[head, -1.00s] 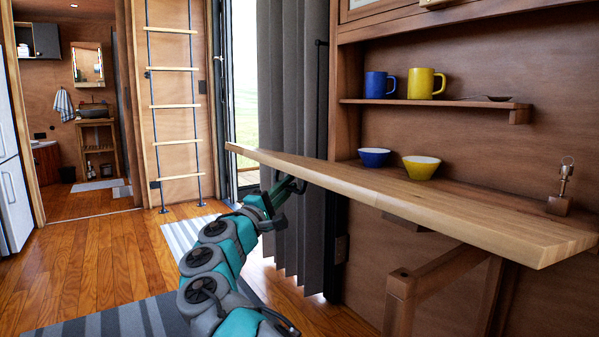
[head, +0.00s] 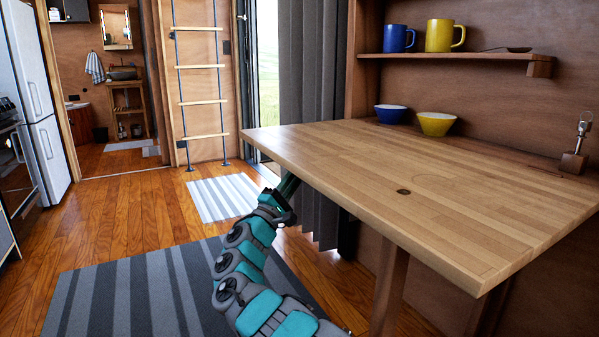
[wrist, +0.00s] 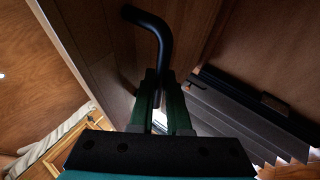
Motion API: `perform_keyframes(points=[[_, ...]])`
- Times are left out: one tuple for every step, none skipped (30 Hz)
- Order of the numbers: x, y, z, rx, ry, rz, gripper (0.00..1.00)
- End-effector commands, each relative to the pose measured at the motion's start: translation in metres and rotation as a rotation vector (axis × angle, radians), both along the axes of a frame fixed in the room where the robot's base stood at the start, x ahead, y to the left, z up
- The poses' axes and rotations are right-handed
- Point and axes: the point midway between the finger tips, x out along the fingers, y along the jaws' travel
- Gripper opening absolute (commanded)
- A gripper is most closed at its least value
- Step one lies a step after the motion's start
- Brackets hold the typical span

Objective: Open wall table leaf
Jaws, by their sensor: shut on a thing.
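The wall table leaf (head: 390,185) is a pale wooden board, out from the wall and looking about level in the head view. A round dark hole shows in its top. My gripper (wrist: 160,85) is shut on a black bent handle (wrist: 153,27) beside a wooden face, likely the leaf's underside. In the head view my arm reaches up beneath the leaf's left front edge, and the fingertips are hidden behind the board. A wooden support (head: 390,285) stands under the leaf.
Blue (head: 390,114) and yellow (head: 436,124) bowls stand at the leaf's back. A blue mug (head: 397,39) and yellow mug (head: 440,36) sit on the shelf (head: 450,59) above. A grey curtain (head: 305,80) hangs behind my arm. Floor to the left is clear except rugs (head: 190,290).

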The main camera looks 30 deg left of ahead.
Motion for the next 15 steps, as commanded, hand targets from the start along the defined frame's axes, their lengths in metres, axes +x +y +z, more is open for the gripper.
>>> perform_keyframes(points=[[0.0001, 0.0008, -0.0034, -0.002, -0.002, -0.001, 0.00], [0.0002, 0.0011, -0.0042, -0.002, -0.004, 0.000, 0.00], [0.0005, 0.0014, -0.0052, -0.005, -0.006, -0.001, 0.00], [0.0006, 0.0016, -0.0059, -0.005, -0.006, -0.001, 0.00], [0.0007, 0.0018, -0.0065, -0.006, -0.006, -0.001, 0.00], [0.0009, 0.0018, -0.0074, -0.006, -0.007, -0.001, 0.00], [0.0011, 0.0019, -0.0078, -0.006, -0.006, -0.002, 0.00], [0.0012, 0.0020, -0.0085, -0.007, -0.006, -0.001, 0.00], [0.0014, 0.0019, -0.0090, -0.007, -0.005, -0.001, 0.00], [0.0015, 0.0019, -0.0093, -0.008, -0.005, -0.001, 0.00], [0.0016, 0.0019, -0.0098, -0.007, -0.004, -0.002, 0.00], [0.0017, 0.0019, -0.0103, -0.007, -0.004, -0.002, 0.00], [0.0019, 0.0020, -0.0107, -0.008, -0.003, -0.001, 0.00], [0.0019, 0.0020, -0.0110, -0.008, -0.002, -0.001, 0.00], [0.0021, 0.0019, -0.0116, -0.008, -0.002, -0.002, 0.00]])
